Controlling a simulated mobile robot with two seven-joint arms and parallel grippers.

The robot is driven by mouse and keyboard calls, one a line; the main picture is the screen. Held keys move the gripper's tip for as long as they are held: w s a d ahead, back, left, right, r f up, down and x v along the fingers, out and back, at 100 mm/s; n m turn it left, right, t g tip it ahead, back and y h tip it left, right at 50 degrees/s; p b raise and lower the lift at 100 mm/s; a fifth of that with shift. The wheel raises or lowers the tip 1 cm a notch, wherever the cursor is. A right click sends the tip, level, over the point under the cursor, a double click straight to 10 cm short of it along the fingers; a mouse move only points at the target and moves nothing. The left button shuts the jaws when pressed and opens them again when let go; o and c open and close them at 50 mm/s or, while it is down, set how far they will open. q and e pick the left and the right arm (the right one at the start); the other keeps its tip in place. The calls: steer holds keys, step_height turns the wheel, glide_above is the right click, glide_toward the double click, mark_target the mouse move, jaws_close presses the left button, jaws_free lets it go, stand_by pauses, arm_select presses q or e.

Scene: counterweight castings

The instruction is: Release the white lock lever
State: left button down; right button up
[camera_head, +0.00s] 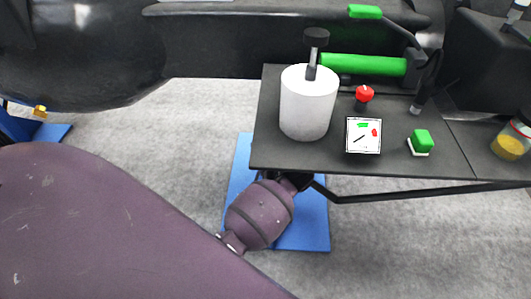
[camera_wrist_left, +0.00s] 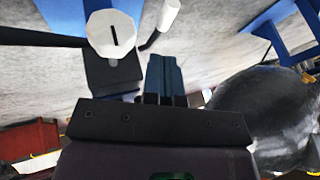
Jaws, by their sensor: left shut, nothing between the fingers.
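A white many-sided knob face (camera_wrist_left: 110,32) with a dark slot sits left of the lever, above a dark block. In the head view my left forearm reaches under the dark shelf (camera_head: 400,165), which hides the fingers and lever. My right gripper is not in view.
On the shelf stand a white cylinder (camera_head: 308,105) with a black knob, a red knob (camera_head: 364,94), a white gauge (camera_head: 363,135), a green button (camera_head: 422,141) and a jar (camera_head: 511,140). A brace (camera_head: 400,192) runs below the shelf. A dark rounded body (camera_wrist_left: 265,110) is right of the gripper.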

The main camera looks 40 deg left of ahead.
arm_select(q)
steer(key=b+x, duration=0.2)
steer(key=x, duration=0.7)
steer(key=shift+f, duration=0.2)
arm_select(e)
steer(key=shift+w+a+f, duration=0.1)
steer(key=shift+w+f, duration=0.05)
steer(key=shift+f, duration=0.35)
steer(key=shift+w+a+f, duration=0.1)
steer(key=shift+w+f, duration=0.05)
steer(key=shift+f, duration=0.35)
arm_select(q)
steer(key=shift+a, duration=0.15)
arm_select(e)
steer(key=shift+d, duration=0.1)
